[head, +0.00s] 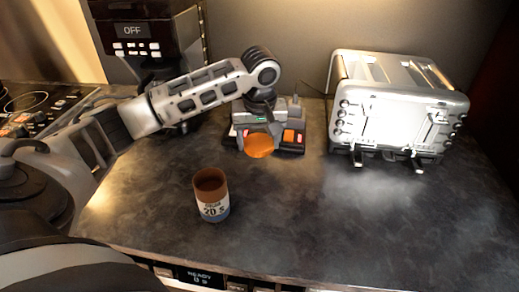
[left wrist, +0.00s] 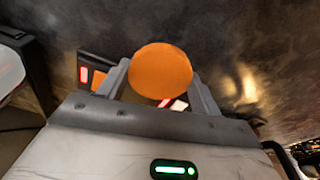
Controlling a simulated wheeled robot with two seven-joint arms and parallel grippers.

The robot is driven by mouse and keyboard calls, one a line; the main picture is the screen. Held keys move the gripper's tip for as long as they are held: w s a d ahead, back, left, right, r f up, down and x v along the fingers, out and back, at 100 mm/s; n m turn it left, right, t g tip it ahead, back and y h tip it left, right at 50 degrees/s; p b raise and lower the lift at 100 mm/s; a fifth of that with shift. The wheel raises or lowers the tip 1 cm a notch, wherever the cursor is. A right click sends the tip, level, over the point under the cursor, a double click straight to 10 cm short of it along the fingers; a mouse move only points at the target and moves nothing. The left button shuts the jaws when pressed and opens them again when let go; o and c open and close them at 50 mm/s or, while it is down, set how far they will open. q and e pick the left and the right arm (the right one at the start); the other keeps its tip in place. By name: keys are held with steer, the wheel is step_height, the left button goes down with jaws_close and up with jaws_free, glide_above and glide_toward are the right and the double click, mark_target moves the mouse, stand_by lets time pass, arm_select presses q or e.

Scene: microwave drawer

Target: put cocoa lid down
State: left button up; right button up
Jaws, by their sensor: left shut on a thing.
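The cocoa lid (head: 259,146) is an orange disc. My left gripper (head: 259,140) is shut on it, low over the back middle of the counter. In the left wrist view the lid (left wrist: 161,71) sits between the two fingers of the gripper (left wrist: 160,88). I cannot tell whether the lid touches the counter. The cocoa canister (head: 211,196), brown above with a white and blue label reading "20 S", stands upright and open-topped at the front left of the counter, apart from the gripper. My right gripper is not in view.
A silver toaster (head: 395,110) stands at the right and a coffee machine (head: 150,35) at the back left. The counter (head: 310,215) is clear in front and to the right of the canister.

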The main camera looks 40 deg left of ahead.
mark_target(260, 142)
arm_select(q)
steer(key=shift+w+f, duration=0.25)
steer(key=shift+f, duration=0.05)
step_height(260, 142, down, 3)
steer(key=shift+w+a+p, duration=0.1)
steer(key=shift+a+p, duration=0.05)
steer(key=shift+p, duration=0.15)
steer(key=shift+f, duration=0.15)
